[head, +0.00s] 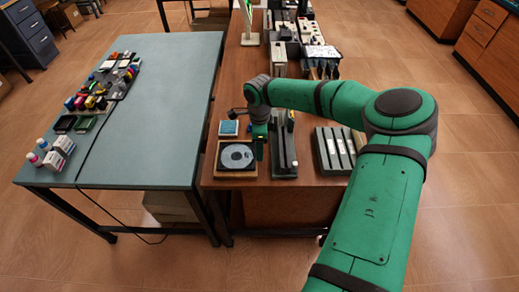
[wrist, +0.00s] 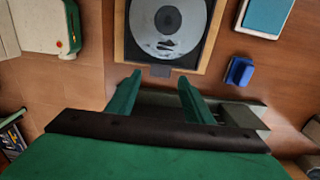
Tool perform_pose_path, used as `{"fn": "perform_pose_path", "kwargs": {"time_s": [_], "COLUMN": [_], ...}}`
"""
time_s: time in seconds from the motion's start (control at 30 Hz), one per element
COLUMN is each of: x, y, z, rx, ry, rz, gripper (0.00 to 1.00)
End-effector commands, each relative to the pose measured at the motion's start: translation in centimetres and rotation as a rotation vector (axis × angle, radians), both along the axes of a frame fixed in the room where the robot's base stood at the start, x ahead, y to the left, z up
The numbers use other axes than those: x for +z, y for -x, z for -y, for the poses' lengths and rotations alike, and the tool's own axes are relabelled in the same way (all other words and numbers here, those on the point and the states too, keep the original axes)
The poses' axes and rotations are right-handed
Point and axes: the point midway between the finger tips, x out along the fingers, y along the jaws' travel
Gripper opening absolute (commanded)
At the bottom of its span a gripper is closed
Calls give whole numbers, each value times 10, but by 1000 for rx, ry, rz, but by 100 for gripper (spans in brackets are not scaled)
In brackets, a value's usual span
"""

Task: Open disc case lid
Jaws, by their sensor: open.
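The disc case (head: 222,168) is a square wooden-edged frame near the front left corner of the brown table, with a grey disc (head: 238,156) on black in it. In the wrist view the case (wrist: 120,38) is at the top, its disc (wrist: 168,22) partly cut off by the frame. A small grey tab (wrist: 160,71) sticks out from its lower edge. I cannot tell whether a clear lid covers the disc. My gripper (wrist: 159,84) is open and empty, its fingertips just below the tab on either side. In the head view my gripper (head: 260,148) is at the case's right side.
A pale blue square (head: 229,128) in a wooden tray lies behind the case. A dark grey device (head: 284,158) stands close on the right, with a row of grey cases (head: 335,150) beyond. A small blue block (wrist: 240,71) is right of my fingers. The blue-green table (head: 150,120) is left.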

Motion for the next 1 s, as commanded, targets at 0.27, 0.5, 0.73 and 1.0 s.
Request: {"fn": "perform_pose_path", "kwargs": {"time_s": [0.27, 0.5, 0.73, 1.0], "x": [-16, -16, -16, -11], "y": [0, 0, 0, 0], "z": [0, 0, 0, -8], "rx": [1, 1, 1, 10], "ry": [0, 0, 0, -1], "rz": [0, 0, 0, 1], "gripper": [47, 44, 0, 0]}}
